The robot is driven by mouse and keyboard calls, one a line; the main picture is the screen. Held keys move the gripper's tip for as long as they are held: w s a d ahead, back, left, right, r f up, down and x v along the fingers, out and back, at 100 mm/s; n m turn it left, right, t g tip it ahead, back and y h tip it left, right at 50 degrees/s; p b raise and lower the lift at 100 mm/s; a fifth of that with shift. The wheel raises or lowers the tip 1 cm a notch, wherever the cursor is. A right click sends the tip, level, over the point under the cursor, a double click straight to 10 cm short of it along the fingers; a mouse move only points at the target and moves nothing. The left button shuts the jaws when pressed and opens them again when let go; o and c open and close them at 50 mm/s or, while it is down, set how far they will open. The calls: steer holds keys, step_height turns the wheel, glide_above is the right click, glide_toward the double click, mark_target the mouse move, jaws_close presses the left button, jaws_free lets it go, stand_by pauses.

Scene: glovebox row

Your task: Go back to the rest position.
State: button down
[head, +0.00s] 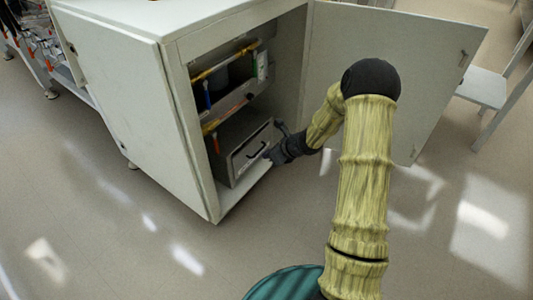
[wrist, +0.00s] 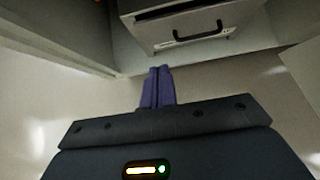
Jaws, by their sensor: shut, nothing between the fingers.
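My gripper (head: 270,156) is at the open front of the white cabinet (head: 130,95), reaching in low beside a grey box with a dark handle (head: 238,160). In the wrist view my gripper's fingers (wrist: 158,75) are together with nothing between them. The grey box (wrist: 190,42) and its dark handle (wrist: 198,33) show ahead of the fingertips in that view, apart from them. The exact gap to the box cannot be told.
The cabinet door (head: 405,60) stands wide open, to the right of and behind my arm. A shelf (head: 228,105) with small items is above the box. A light stool or chair (head: 485,88) stands at the right. The floor (head: 120,225) in front is clear.

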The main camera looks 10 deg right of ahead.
stand_by(0.3)
steer(key=s+a+r+n+g+h+p, duration=0.2)
steer(key=s+r+n+g+h+p, duration=0.3)
steer(key=s+r+n+p, duration=1.9)
steer(key=r+n+p, duration=0.1)
steer(key=r+p, duration=1.3)
steer(key=s+r+n+p, duration=0.2)
steer(key=r+p, duration=1.3)
steer(key=r, duration=1.4)
steer(key=shift+s+d+r+n+t+h, duration=0.15)
steer(key=shift+s+r+n+t+h, duration=0.15)
steer(key=shift+r+n+t+h, duration=0.15)
